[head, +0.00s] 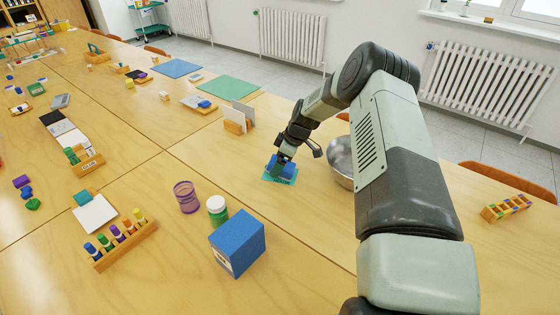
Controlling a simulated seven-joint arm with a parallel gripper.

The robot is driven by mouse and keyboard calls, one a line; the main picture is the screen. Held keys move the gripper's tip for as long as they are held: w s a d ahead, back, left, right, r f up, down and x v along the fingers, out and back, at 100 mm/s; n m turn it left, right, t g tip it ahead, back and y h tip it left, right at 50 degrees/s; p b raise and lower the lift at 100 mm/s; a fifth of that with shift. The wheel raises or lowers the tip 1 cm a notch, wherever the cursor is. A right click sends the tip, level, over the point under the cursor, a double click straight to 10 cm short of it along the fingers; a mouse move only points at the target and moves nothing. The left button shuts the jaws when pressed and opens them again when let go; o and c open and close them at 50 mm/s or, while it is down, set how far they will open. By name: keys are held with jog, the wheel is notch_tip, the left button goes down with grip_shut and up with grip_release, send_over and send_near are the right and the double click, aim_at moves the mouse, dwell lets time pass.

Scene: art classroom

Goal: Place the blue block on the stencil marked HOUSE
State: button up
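My gripper (283,160) points down at the middle of the table, left of the metal bowl. A small blue block (288,171) is right at its fingertips, partly hidden by them. The block is over a flat teal piece (272,179) on the table, which may be a stencil; no HOUSE marking can be read on it. I cannot tell whether the fingers are closed on the block, or whether the block touches the teal piece.
A metal bowl (341,161) stands close right of my gripper. A large blue box (238,243), a green jar (217,211) and a purple mesh cup (187,197) stand nearer. A wooden card holder (233,127) is behind left. The table right of my arm is mostly clear.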

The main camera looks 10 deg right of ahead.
jog(key=v, duration=1.3)
jog(key=shift+r, duration=0.1)
jog(key=s+a+r+m+t+h, duration=0.1)
jog(key=s+a+r+m+h, duration=0.1)
jog(key=s+r, duration=0.8)
jog(key=s+a+r+m+t+h, duration=0.15)
jog(key=s+r, duration=0.45)
jog(key=r, duration=0.8)
jog(key=s+r+m, duration=0.1)
jog(key=s+m, duration=0.2)
jog(key=s, duration=0.5)
jog(key=s+r+m+t, duration=0.1)
jog(key=s+r+m, duration=0.1)
jog(key=s, duration=0.6)
jog(key=s+r+m, duration=0.1)
jog(key=s+m, duration=0.3)
jog(key=s, duration=0.4)
jog(key=shift+s+d+r+m, duration=0.25)
jog(key=shift+s+d+m, duration=0.1)
jog(key=shift+d, duration=0.15)
jog(key=shift+w+t+h, duration=0.1)
jog(key=shift+t+h, duration=0.15)
jog(key=shift+c, duration=0.2)
